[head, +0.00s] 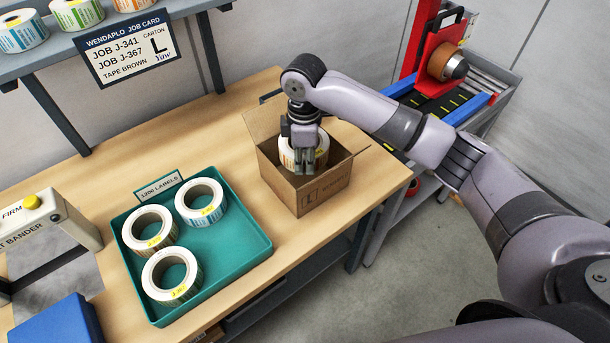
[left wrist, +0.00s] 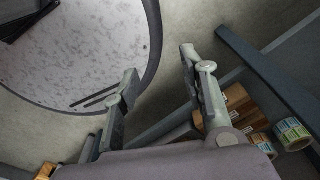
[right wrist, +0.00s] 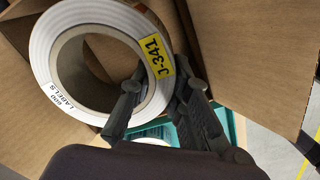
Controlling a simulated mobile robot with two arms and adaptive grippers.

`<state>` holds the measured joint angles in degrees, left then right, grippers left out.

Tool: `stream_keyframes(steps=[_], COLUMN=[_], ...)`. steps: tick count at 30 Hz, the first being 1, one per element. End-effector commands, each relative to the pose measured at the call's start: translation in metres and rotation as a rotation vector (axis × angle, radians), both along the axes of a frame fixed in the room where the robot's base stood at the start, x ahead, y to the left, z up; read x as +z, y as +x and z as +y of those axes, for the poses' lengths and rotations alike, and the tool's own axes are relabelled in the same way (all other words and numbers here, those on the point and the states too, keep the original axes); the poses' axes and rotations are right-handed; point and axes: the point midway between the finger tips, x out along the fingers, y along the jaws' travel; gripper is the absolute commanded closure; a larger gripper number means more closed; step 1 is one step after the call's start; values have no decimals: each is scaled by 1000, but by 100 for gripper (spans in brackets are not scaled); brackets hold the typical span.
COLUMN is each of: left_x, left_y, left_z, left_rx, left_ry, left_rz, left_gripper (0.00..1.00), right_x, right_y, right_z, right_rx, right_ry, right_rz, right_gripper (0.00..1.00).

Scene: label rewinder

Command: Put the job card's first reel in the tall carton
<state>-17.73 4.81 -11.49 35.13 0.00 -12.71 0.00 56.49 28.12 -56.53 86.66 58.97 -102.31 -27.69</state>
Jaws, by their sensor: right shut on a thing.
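The job card (head: 128,49) under the shelf lists JOB J-341, JOB J-367, carton L and tape brown. My right gripper (head: 305,168) is down in the mouth of the open brown carton (head: 325,193), marked L. In the right wrist view my right gripper (right wrist: 155,100) is shut on the wall of a white label reel (right wrist: 50,60) with a yellow J-341 tag; it also shows inside the carton in the head view (head: 320,150). Whether the reel touches the carton floor is hidden. My left gripper (left wrist: 160,60) is open and empty, away from the bench.
A teal tray (head: 225,262) holds three reels, one tagged J-362. A bander (head: 45,235) and a blue box (head: 60,322) stand at the left. A red taping machine (head: 435,60) is behind right. Carton flaps stand open around my right gripper.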

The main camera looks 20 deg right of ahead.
Motion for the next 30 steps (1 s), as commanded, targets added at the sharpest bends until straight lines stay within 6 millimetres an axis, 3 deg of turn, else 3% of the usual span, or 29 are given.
stream_keyframes(steps=[3, 7, 16, 30], left_x=[6, 7, 13, 13], left_y=[13, 23, 16, 10], left_z=[-1, -3, -5, -5], left_rx=[0, 1, 2, 2], left_ry=[-2, -5, -7, -7], left_rz=[-20, -35, -24, -15], left_gripper=[60, 60, 60, 60], right_x=[-19, -29, -68, -77], right_y=[0, 1, 0, 1], right_z=[0, 1, 0, 1], right_rx=[-1, -1, -1, 0], right_ry=[0, 1, 0, 1], right_rz=[0, -2, 0, -2], right_gripper=[100, 100, 100, 100])
